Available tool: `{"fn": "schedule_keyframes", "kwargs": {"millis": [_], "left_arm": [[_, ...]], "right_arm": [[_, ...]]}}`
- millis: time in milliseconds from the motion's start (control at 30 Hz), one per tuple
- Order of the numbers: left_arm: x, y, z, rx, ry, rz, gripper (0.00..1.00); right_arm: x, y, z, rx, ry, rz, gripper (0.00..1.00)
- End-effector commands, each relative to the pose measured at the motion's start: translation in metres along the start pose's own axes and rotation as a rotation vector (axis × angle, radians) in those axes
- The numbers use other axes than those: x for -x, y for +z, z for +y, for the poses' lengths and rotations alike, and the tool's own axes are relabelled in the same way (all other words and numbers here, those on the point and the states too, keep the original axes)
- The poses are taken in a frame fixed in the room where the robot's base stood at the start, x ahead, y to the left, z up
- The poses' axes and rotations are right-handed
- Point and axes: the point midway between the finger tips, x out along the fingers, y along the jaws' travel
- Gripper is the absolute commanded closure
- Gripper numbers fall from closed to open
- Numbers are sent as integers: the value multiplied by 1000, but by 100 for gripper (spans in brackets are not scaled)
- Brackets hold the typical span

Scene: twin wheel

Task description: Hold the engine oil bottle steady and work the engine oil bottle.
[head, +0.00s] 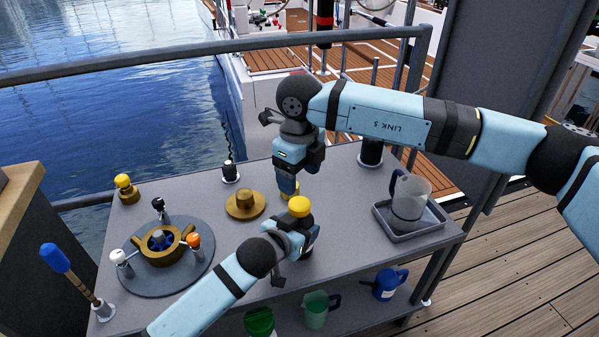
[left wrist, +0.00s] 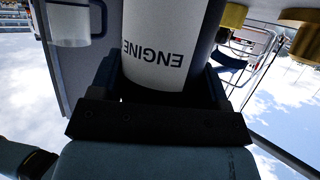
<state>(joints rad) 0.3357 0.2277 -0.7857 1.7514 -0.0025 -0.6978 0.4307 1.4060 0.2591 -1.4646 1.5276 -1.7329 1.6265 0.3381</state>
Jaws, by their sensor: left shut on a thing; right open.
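The engine oil bottle stands on the grey table, with its yellow cap (head: 299,206) on top in the head view. Its body is mostly hidden there by my left gripper (head: 299,244). In the left wrist view, its white label (left wrist: 155,50) reads ENGINE, upside down, between the two dark fingers. My left gripper is shut on the bottle's body. My right gripper (head: 287,186) is open and points down, above and just behind the cap, apart from it. A small yellow thing (head: 291,192) shows partly behind the right gripper's tip; I cannot tell what it is.
A clear jug (head: 410,195) stands in a grey tray (head: 440,222) at the right. A brass flanged part (head: 245,204) is left of the bottle. A round plate (head: 150,284) with a wheel and several handles lies at the left. Containers stand on the lower shelf.

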Motion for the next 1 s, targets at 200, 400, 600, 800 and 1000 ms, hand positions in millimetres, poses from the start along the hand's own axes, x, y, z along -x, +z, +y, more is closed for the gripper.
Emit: {"fn": "schedule_keyframes", "kwargs": {"millis": [200,400,600,800,1000], "left_arm": [[0,0,0,0,0,0,97],[0,0,0,0,0,0,97],[0,0,0,0,0,0,97],[0,0,0,0,0,0,97],[0,0,0,0,0,0,97]], "right_arm": [[0,0,0,-490,1,0,28],[0,0,0,-943,0,0,28],[0,0,0,-1372,-1,0,28],[0,0,0,-1665,0,0,28],[-3,0,0,-1777,0,1,28]]}}
